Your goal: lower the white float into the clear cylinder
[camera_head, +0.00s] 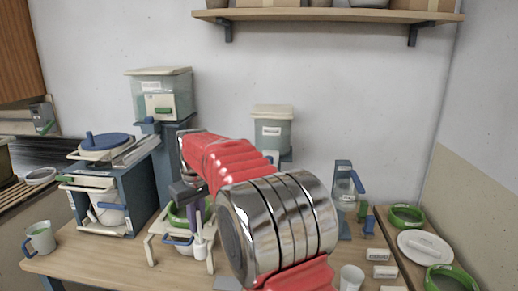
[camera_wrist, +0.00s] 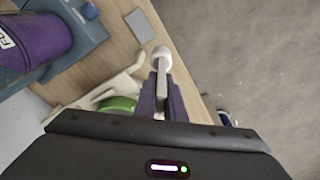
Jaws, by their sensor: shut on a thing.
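My gripper (camera_head: 196,206) has purple fingers and hangs over the front left of the wooden bench. In the wrist view my gripper (camera_wrist: 162,88) is shut on the narrow stem of the white float (camera_wrist: 161,58). The float's rounded white end sticks out beyond the fingertips. In the head view the float (camera_head: 199,249) points down, beside a white stand with a green ring. A clear cylinder (camera_head: 344,192) seems to stand in a blue holder at the right of the bench, well apart from the float. My arm hides the bench between them.
A white stand (camera_head: 152,246) is close by my gripper. A blue frame (camera_head: 140,190) with a white bucket is at the left, and a grey-green mug (camera_head: 40,238) at the front left. White labelled blocks (camera_head: 384,272) and a white cup (camera_head: 351,278) are at the front right.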

